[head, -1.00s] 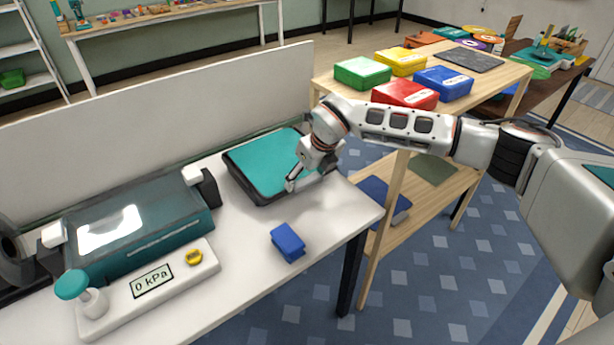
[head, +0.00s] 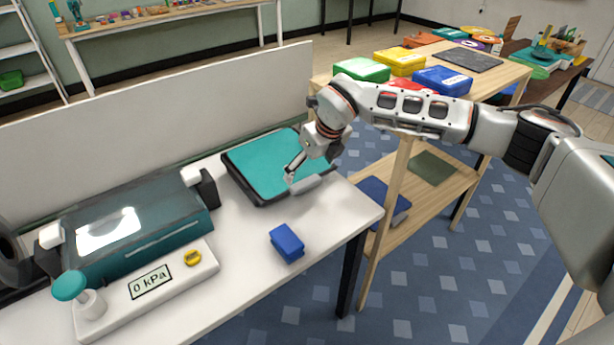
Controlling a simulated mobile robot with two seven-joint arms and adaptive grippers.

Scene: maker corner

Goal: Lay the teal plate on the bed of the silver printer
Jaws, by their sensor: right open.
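The teal plate (head: 262,163) lies flat in a dark shallow tray (head: 232,180) at the back of the white bench. My right gripper (head: 302,181) is open at the plate's right front corner, its fingers low over the tray's right edge. Nothing shows between the fingers. Whether a finger touches the plate or tray I cannot tell. The gripper and wrist hide part of the plate's right side. I cannot make out a silver printer in this view. My left gripper is not in view.
A blue block (head: 286,243) sits near the bench's front edge. A dark teal machine (head: 140,225) and a white "0 kPa" panel (head: 165,283) fill the left. A white partition (head: 150,120) stands behind. A wooden table (head: 500,85) with colored boxes is at right.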

